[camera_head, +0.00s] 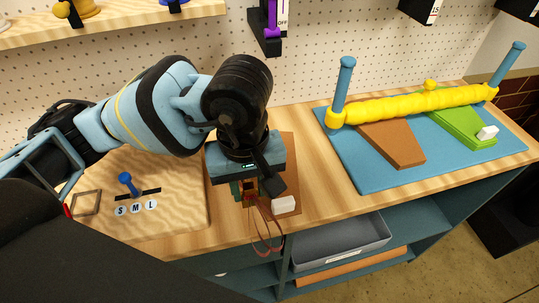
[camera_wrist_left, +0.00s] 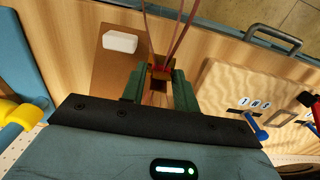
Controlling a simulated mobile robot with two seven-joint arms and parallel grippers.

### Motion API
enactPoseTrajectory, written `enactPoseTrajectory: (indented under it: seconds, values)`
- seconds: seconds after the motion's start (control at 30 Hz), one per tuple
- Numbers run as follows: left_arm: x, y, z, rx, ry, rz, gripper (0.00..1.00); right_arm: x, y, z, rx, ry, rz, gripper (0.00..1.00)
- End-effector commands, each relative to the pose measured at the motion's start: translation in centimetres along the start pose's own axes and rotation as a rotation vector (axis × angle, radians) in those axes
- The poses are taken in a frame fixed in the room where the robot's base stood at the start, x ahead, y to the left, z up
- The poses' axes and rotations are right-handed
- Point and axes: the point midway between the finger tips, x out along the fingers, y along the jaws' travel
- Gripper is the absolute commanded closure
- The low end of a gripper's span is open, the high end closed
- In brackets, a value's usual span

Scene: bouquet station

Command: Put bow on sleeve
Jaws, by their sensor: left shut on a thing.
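My left gripper (camera_head: 250,192) points down over the wooden counter and is shut on the bow (camera_head: 266,240), a dark red knot with thin loops and tails. The bow also shows between the fingers in the left wrist view (camera_wrist_left: 160,70), its strands reaching to the top edge. Below and behind the gripper lies a flat brown piece (camera_head: 292,165), likely the sleeve, with a white block (camera_head: 284,205) at its near end. The brown piece also shows in the left wrist view (camera_wrist_left: 108,72). The gripper hides part of it, and I cannot tell whether the bow touches it. My right gripper is out of view.
A blue mat (camera_head: 350,168) at right carries a brown wedge (camera_head: 405,150), a green wedge (camera_head: 462,125) and a yellow roll (camera_head: 400,107) between blue posts. At left is a wooden board with a blue lever (camera_head: 127,181) and S, M, L marks. A grey tray (camera_head: 340,245) sits below the counter.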

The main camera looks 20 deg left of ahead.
Motion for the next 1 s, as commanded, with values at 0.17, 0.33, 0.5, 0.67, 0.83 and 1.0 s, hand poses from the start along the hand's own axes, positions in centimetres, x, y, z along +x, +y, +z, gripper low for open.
enactPoseTrajectory:
  seconds: [0.17, 0.33, 0.5, 0.67, 0.83, 1.0]
  values:
    - [0.2, 2.2, -3.2, -0.003, 0.001, 0.0, 0.92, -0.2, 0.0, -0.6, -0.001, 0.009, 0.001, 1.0]
    - [0.5, 4.0, -6.0, -0.003, 0.001, 0.001, 0.92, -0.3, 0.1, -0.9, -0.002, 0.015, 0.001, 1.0]
    - [0.8, 5.2, -7.7, -0.001, 0.001, 0.001, 0.92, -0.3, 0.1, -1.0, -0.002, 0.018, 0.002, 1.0]
    - [0.9, 5.5, -8.3, 0.0, 0.001, 0.0, 0.92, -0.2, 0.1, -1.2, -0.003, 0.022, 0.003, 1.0]
    - [0.9, 5.6, -8.4, 0.0, 0.001, 0.0, 0.92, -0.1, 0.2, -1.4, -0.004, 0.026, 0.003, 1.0]
    - [2.0, 5.9, -8.9, 0.001, -0.002, -0.002, 0.92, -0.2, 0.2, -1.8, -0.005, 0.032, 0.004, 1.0]
